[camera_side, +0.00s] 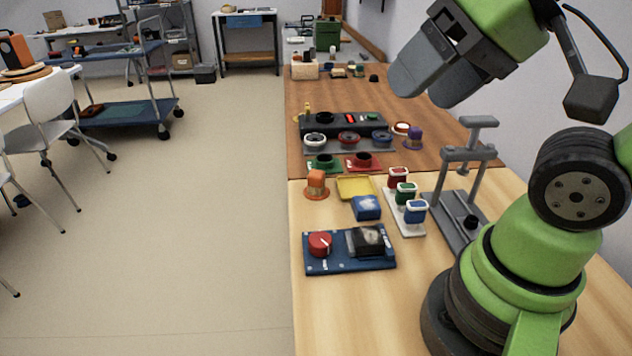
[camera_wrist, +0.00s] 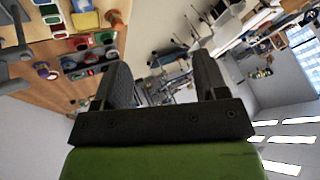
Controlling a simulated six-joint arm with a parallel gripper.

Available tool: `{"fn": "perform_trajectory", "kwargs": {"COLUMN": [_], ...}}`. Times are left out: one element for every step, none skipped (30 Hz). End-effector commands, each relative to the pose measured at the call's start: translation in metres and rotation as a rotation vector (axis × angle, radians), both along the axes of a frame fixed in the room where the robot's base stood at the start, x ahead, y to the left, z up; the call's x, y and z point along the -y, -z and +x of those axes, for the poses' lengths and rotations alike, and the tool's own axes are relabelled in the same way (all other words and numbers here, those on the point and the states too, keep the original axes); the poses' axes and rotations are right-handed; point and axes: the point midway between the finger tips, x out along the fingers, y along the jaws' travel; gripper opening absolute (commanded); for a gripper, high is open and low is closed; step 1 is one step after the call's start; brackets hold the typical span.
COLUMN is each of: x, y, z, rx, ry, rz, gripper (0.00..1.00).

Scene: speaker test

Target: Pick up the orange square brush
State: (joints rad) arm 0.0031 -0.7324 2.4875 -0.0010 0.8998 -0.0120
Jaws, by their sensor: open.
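The orange square brush (camera_side: 317,181) stands on the light wooden table near its left edge, beside a yellow tray. It is small in the side view. An orange piece that looks like it shows at the top of the wrist view (camera_wrist: 114,17), beside the yellow tray. My gripper (camera_side: 422,92) is open and empty, high above the table, to the right of the brush and well apart from it. Its two dark fingers stand wide apart in the wrist view (camera_wrist: 162,62), with nothing between them.
Close to the brush are the yellow tray (camera_side: 355,186), a blue block (camera_side: 366,208) and a blue board with a red knob (camera_side: 349,258). A white rack (camera_side: 403,212) holds red, green and blue pieces. A grey stand (camera_side: 470,160) rises on the right.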

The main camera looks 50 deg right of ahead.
Motion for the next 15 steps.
{"fn": "perform_trajectory", "kwargs": {"x": [0.001, 0.002, 0.004, 0.006, 0.008, 0.012, 0.015, 0.018, 0.023, 0.027, 0.031, 0.037, 0.041, 0.046, 0.052], "y": [-0.001, -0.002, -0.004, -0.005, -0.006, -0.006, -0.005, -0.004, -0.002, 0.001, 0.005, 0.01, 0.016, 0.022, 0.031], "z": [0.005, 0.01, 0.018, 0.025, 0.034, 0.047, 0.057, 0.068, 0.082, 0.092, 0.103, 0.117, 0.127, 0.137, 0.15], "rx": [-0.011, -0.018, -0.03, -0.04, -0.051, -0.069, -0.083, -0.097, -0.115, -0.13, -0.143, -0.162, -0.177, -0.191, -0.211], "ry": [-0.005, -0.013, -0.027, -0.04, -0.054, -0.077, -0.097, -0.116, -0.144, -0.166, -0.187, -0.216, -0.238, -0.26, -0.293], "rz": [-0.011, -0.021, -0.038, -0.054, -0.072, -0.096, -0.116, -0.136, -0.162, -0.18, -0.197, -0.219, -0.234, -0.249, -0.268], "gripper": [0.66, 0.66, 0.66, 0.66, 0.66, 0.66, 0.66, 0.66, 0.66, 0.66, 0.66, 0.66, 0.66, 0.66, 0.66]}}
